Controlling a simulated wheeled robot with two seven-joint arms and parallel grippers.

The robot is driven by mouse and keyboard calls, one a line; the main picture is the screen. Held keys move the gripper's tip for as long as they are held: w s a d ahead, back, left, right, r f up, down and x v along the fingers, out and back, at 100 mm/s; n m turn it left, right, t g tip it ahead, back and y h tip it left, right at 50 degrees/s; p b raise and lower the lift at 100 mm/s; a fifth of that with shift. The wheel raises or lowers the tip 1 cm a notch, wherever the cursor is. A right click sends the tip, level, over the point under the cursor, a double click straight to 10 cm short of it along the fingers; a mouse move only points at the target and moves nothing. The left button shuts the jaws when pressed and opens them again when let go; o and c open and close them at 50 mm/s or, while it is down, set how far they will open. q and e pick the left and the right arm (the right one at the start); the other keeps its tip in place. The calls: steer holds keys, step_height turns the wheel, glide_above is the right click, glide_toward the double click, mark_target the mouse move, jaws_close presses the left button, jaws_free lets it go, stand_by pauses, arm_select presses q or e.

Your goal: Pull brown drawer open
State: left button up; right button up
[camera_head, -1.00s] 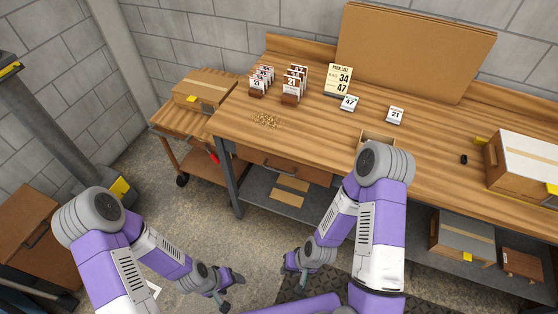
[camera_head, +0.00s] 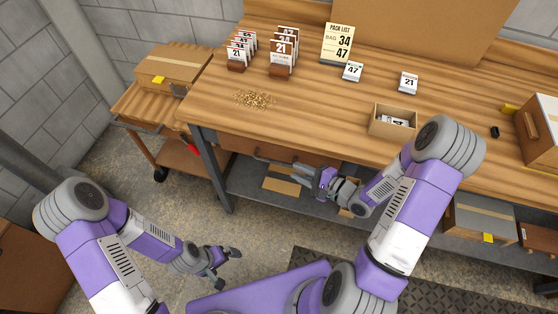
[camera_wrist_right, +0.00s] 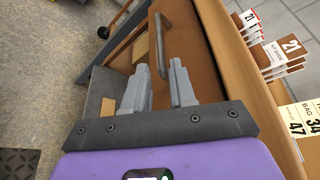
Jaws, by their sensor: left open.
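The brown drawer (camera_head: 290,151) sits under the workbench top, its front partly hidden by my right gripper in the head view. In the right wrist view the drawer front (camera_wrist_right: 197,60) looks closed, with a grey bar handle (camera_wrist_right: 166,36) on it. My right gripper (camera_head: 278,166) is at the drawer front. My left gripper (camera_head: 226,268) is open and empty, low over the floor, away from the bench.
The bench top (camera_head: 310,105) above the drawer holds a small open box (camera_head: 393,122), number cards and a pile of small pieces (camera_head: 254,99). A bench leg (camera_head: 211,168) stands left of the drawer. A grey lower shelf (camera_head: 247,186) with flat cardboard is below. Floor in front is free.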

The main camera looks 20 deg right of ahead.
mark_target(281, 163)
steer(key=b+x, duration=0.2)
steer(key=x, duration=0.5)
steer(key=shift+w+a, duration=0.15)
steer(key=shift+w, duration=0.1)
jaws_close()
